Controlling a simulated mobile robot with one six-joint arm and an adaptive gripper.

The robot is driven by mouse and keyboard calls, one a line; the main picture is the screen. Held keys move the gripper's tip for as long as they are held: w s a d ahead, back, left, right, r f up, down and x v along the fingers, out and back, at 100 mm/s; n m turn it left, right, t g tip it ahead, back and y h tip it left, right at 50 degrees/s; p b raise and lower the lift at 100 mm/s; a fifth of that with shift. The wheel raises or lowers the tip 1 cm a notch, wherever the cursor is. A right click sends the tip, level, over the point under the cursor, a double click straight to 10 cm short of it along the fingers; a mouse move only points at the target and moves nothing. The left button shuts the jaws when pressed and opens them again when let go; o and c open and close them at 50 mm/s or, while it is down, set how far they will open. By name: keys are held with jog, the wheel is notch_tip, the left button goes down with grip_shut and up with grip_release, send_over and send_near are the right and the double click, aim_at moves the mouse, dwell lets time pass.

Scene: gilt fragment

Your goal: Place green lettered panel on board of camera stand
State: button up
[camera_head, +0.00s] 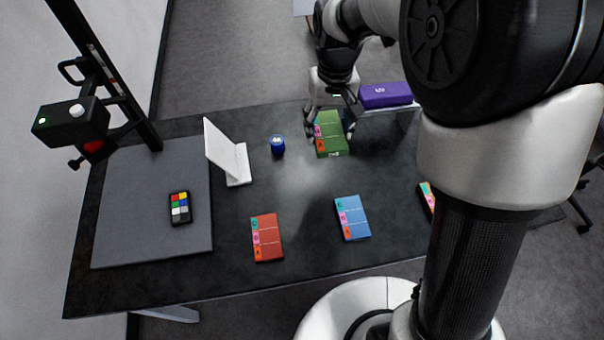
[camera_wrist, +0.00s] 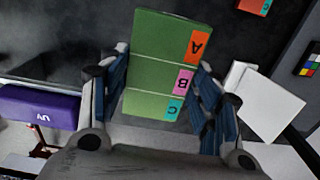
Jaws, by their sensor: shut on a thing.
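The green lettered panel (camera_head: 331,143) is at the back of the table, with colored tabs along one edge. In the wrist view the panel (camera_wrist: 158,80) shows tabs A, B and C in orange, pink and teal. My gripper (camera_head: 331,124) is shut on it, with a finger (camera_wrist: 117,88) on each side. I cannot tell whether the panel touches the table. The camera stand (camera_head: 98,120) is at the left, with a black camera head above its flat grey board (camera_head: 140,225). A small color chart (camera_head: 180,208) lies on the board's right part.
A white tilted panel on a foot (camera_head: 228,153) stands at the board's right edge. A blue jar (camera_head: 277,145) is between it and my gripper. Red (camera_head: 267,237) and blue (camera_head: 352,217) lettered panels lie in front. A purple box (camera_head: 386,95) is behind. The board's left part is clear.

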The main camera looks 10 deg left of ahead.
aim_at(319, 179)
jog(key=shift+s+a, duration=0.15)
jog(key=shift+a, duration=0.35)
notch_tip(319, 179, down, 20)
jog(key=b, duration=0.6)
jog(key=shift+r, duration=0.2)
jog(key=shift+f, duration=0.2)
jog(key=o, duration=1.2)
jog(key=shift+r, duration=0.15)
notch_tip(319, 179, up, 12)
jog(key=p, duration=0.3)
jog(key=shift+r+p, duration=0.1)
jog(key=shift+p, duration=0.2)
